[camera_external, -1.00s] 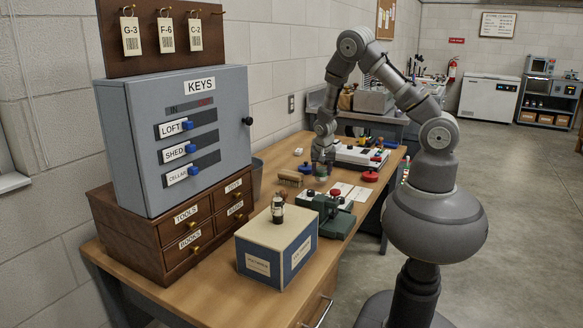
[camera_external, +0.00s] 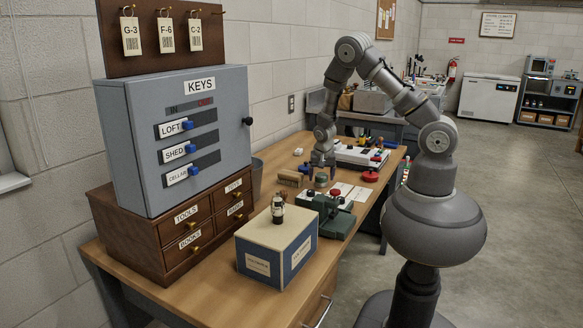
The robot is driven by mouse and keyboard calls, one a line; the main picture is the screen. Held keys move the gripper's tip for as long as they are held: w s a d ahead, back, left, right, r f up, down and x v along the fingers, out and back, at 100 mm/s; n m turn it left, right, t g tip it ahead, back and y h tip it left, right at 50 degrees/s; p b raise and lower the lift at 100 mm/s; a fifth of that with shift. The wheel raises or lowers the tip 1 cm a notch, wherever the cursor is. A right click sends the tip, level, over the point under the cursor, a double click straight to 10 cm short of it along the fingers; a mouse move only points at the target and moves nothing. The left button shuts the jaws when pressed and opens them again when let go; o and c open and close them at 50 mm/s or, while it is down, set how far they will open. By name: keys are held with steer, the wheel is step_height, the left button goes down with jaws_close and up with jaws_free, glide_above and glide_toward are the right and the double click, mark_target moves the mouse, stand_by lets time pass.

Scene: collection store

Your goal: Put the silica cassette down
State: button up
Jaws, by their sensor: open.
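A small round grey-green piece (camera_external: 321,181), which looks like the silica cassette, sits low between and below the fingers of my gripper (camera_external: 322,173). My gripper points down over the wooden desk (camera_external: 215,290), and its fingers are spread to either side of the piece. The piece appears to rest on the desk top, but it is too small to see whether a finger still touches it.
A tan block (camera_external: 290,179) lies just left of my gripper. A red round knob (camera_external: 370,176) and white papers (camera_external: 348,190) lie to the right. A green press-like device (camera_external: 333,218) and a blue-and-cream box (camera_external: 277,248) stand nearer. A white device (camera_external: 358,156) stands behind.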

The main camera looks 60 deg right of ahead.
steer(key=p+v, duration=0.4)
steer(key=v, duration=0.7)
steer(key=shift+r, duration=0.25)
steer(key=w+a+r+n+t+y, duration=0.15)
steer(key=w+r, duration=0.25)
steer(key=r, duration=0.6)
steer(key=w+a+r+n+t, duration=0.2)
steer(key=w+r+t, duration=0.15)
steer(key=r, duration=0.55)
steer(key=w+a+r+n+t, duration=0.2)
steer(key=w+r, duration=0.3)
steer(key=r, duration=0.5)
steer(key=s+a+r+n+t, duration=0.1)
steer(key=s+r, duration=0.3)
steer(key=r, duration=0.8)
steer(key=s+a+r+n+t, duration=0.2)
steer(key=s+r+n+t, duration=0.1)
steer(key=r, duration=0.9)
steer(key=s+a+r+n+t+y, duration=0.1)
steer(key=s+r, duration=0.5)
steer(key=r, duration=0.6)
steer(key=shift+a+n+t+b, duration=0.35)
steer(key=shift+n+t+b, duration=0.1)
steer(key=shift+n+t, duration=0.4)
